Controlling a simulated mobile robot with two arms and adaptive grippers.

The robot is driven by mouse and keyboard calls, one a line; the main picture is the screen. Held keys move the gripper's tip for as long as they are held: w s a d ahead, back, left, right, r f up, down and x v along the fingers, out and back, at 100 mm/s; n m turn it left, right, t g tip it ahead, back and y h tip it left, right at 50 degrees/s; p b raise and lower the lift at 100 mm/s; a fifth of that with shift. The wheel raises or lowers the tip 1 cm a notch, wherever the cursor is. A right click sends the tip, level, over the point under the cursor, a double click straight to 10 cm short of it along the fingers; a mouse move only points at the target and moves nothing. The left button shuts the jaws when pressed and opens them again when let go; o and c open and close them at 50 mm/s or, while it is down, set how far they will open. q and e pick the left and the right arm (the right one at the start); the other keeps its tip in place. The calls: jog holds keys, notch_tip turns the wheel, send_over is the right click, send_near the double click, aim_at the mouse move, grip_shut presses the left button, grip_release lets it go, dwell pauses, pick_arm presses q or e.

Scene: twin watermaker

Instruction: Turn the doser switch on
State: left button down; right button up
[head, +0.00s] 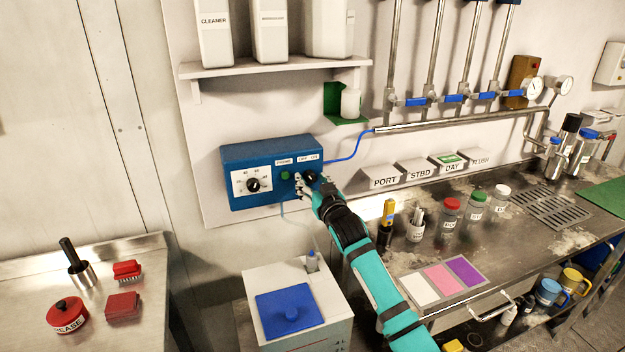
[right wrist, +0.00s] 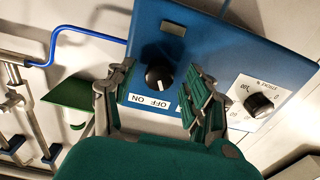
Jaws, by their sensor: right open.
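The doser is a blue box (head: 262,153) on the wall panel, with a stroke dial (head: 252,185) at its left and a green prime button (head: 285,175). Its OFF/ON switch (right wrist: 159,76) is a round black knob with a white mark, clear in the right wrist view above the OFF/ON label (right wrist: 150,102). In the head view the switch (head: 311,176) is partly covered by my right gripper (head: 307,187). The right gripper is open. In the right wrist view its fingers (right wrist: 158,98) appear on either side of the knob; contact cannot be told. My left gripper is out of view.
Below the doser stands a white tank with a blue lid (head: 290,310). A shelf (head: 275,66) with white bottles is above. A steel bench (head: 400,258) with jars and labelled boxes is at right. A green bracket (head: 338,108) sits up and right of the doser.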

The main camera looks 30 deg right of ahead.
jog(key=shift+w, duration=0.1)
grip_shut()
dwell(0.4)
jog(key=shift+m, duration=0.4)
jog(key=m+p, duration=0.2)
jog(key=m, duration=0.3)
jog(key=shift+r, duration=0.1)
jog(key=m+p, duration=0.2)
jog(key=m, duration=0.4)
jog(key=shift+m, duration=0.3)
grip_release()
